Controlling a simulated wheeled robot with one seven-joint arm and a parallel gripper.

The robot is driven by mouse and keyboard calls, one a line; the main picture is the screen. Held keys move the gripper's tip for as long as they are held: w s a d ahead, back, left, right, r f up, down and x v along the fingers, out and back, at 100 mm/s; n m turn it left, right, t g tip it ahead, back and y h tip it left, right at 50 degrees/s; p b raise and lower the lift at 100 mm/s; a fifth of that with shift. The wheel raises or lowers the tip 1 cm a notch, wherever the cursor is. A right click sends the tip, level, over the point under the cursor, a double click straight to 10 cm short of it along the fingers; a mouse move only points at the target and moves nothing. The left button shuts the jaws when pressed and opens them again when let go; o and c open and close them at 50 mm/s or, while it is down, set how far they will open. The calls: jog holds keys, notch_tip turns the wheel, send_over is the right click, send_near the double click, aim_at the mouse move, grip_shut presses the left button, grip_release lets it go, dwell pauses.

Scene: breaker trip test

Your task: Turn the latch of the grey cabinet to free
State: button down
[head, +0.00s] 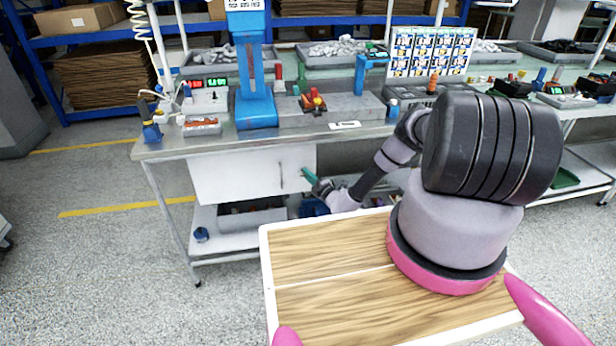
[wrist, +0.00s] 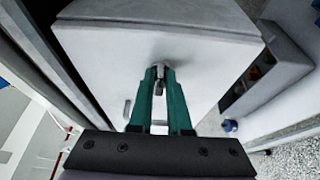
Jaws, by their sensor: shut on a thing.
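The grey cabinet (head: 235,178) hangs under the workbench, with its pale door shut. In the wrist view its door face (wrist: 205,65) fills the middle. The small metal latch (wrist: 159,87) sits between the two teal fingertips. My gripper (wrist: 160,75) is shut on the latch, close to the door.
The workbench top (head: 185,147) above carries a blue press (head: 254,80), a red-topped fixture and bins. A lower shelf (head: 235,243) under the cabinet holds a grey box. Bare floor (head: 110,250) lies open to the left.

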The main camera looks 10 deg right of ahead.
dwell(0.3)
jog(key=c, duration=0.9)
grip_release()
jog(key=shift+o, duration=0.2)
jog(key=v, duration=1)
jog(key=shift+s+d, duration=0.15)
jog(key=shift+s, duration=0.25)
